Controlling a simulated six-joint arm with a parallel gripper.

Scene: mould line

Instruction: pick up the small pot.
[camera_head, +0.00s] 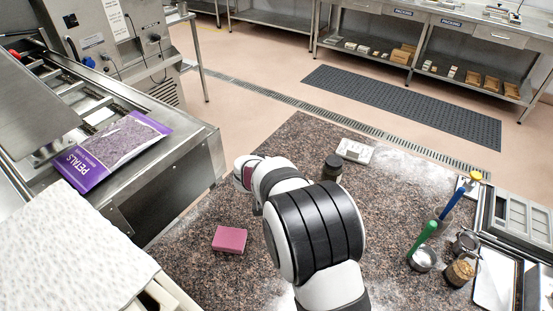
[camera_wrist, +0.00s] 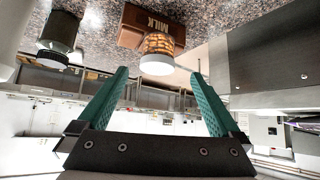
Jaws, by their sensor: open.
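My gripper (camera_wrist: 160,76) shows two green fingers, spread wide open with nothing between them. In the wrist view, a small round pot (camera_wrist: 157,46) with golden-brown sides and a pale end is beyond the fingertips, apart from them. A dark jar (camera_wrist: 60,32) is to its upper left. In the head view, a dark jar with a black lid (camera_head: 332,168) stands upright on the granite table beyond my arm. A steel cup (camera_head: 422,259) and a brown-filled pot (camera_head: 460,272) stand at the right. I cannot tell which is the task's small pot. My arm hides the fingers there.
A brown MILK box (camera_wrist: 140,25) is beside the golden-brown pot. A pink block (camera_head: 229,239) lies on the granite table (camera_head: 395,205). A white packet (camera_head: 355,150) lies at the table's back. A purple PETALS bag (camera_head: 115,150) is on the left machine. The table's middle right is clear.

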